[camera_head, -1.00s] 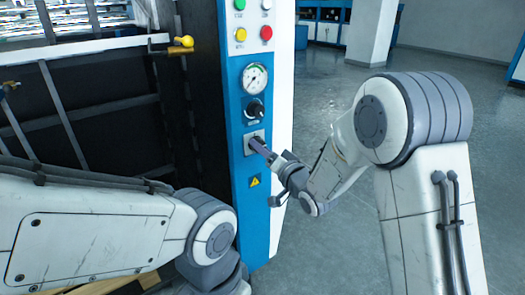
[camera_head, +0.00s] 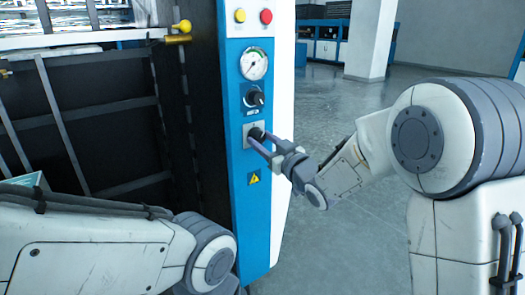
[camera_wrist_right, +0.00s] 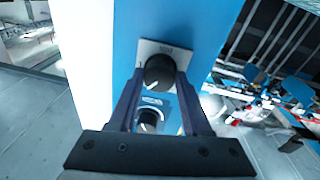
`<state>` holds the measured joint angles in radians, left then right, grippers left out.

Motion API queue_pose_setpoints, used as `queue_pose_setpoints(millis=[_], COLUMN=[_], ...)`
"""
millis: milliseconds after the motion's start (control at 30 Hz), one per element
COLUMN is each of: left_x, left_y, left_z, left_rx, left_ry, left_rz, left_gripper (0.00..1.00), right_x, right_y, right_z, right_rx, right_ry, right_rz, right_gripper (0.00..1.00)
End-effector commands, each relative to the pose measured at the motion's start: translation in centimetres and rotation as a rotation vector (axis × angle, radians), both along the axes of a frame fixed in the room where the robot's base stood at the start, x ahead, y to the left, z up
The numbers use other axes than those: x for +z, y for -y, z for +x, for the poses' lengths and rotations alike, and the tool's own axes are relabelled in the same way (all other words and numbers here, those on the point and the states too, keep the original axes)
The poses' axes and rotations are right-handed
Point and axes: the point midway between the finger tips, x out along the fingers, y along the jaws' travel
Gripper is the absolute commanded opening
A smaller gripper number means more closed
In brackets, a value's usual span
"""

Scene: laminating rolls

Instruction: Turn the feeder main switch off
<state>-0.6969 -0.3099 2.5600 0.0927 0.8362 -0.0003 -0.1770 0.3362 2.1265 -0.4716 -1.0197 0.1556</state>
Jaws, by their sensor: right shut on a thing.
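The feeder main switch is a black rotary knob (camera_head: 256,133) on a square grey plate, low on the blue control panel (camera_head: 247,205). In the right wrist view the knob (camera_wrist_right: 159,69) sits between the two fingers, with a white mark on its lower left edge. My right gripper (camera_head: 264,141) reaches it from the right and is shut on the knob; its fingers (camera_wrist_right: 160,78) lie on either side of it. The fingers partly hide the knob in the head view. My left arm crosses the lower left, but its gripper is out of view.
Above the switch are another black knob (camera_head: 254,98), a round gauge (camera_head: 254,65), a yellow button (camera_head: 240,15) and a red button (camera_head: 266,16). A yellow warning sign (camera_head: 254,178) is below. Open floor (camera_head: 335,105) lies right of the panel.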

Motion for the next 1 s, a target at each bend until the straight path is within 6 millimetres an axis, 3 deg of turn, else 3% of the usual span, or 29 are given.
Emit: queue_pose_setpoints(millis=[100,500,1000], left_x=[-1.7,-5.1,-6.7], left_y=[0.0,0.0,0.0], left_z=[0.0,0.0,0.0], left_rx=[0.0,0.0,0.0], left_ry=[0.0,0.0,0.0], left_rz=[0.0,0.0,0.0], left_gripper=[0.0,0.0,0.0], right_x=[-0.5,-0.4,-0.1], right_y=[0.1,0.2,0.2], right_z=[0.0,0.1,0.1], right_rx=[-0.003,-0.003,-0.002], right_ry=[0.069,0.269,0.385], right_rz=[-0.09,-0.369,-0.53], right_gripper=[0.0,0.0,0.0])
